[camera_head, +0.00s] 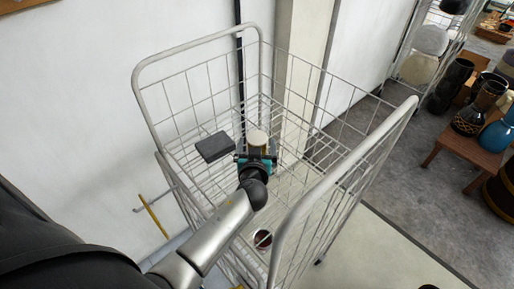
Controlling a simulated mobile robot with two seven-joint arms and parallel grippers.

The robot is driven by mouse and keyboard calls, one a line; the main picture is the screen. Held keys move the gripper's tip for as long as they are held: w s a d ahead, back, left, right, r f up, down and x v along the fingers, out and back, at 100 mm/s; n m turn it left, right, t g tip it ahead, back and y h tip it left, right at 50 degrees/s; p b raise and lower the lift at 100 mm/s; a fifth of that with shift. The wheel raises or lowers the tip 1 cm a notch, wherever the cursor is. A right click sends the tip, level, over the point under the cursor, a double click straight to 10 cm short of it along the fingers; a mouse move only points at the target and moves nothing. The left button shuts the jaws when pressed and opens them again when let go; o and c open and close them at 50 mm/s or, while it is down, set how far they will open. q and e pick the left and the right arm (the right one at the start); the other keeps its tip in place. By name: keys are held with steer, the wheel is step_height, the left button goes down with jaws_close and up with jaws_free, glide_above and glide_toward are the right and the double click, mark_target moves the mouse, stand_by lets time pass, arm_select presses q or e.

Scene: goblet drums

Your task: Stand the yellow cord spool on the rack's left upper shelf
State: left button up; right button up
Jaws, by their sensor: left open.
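The white wire rack (196,43) stands ahead of me, against the wall. My left gripper (258,154) reaches over its upper left shelf, with its fingers open. A small spool (257,137) with a pale round top and a yellowish body shows just beyond and between the fingers. It looks upright. The gripper hides its lower part, so I cannot tell whether it touches the shelf or the fingers. My right gripper is out of view.
A dark grey block (214,147) lies on the shelf just left of the gripper. A dark red round item (263,239) sits lower in the rack. The rack's tall side frame (345,172) rises on the right. Drums (468,115) and a wooden bench (462,145) stand far right.

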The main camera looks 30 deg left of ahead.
arm_select(q)
steer(key=shift+w+a+f, duration=0.1)
steer(key=shift+w+a, duration=0.05)
steer(key=shift+w, duration=0.25)
steer(key=shift+c, duration=0.2)
jaws_close()
stand_by(0.4)
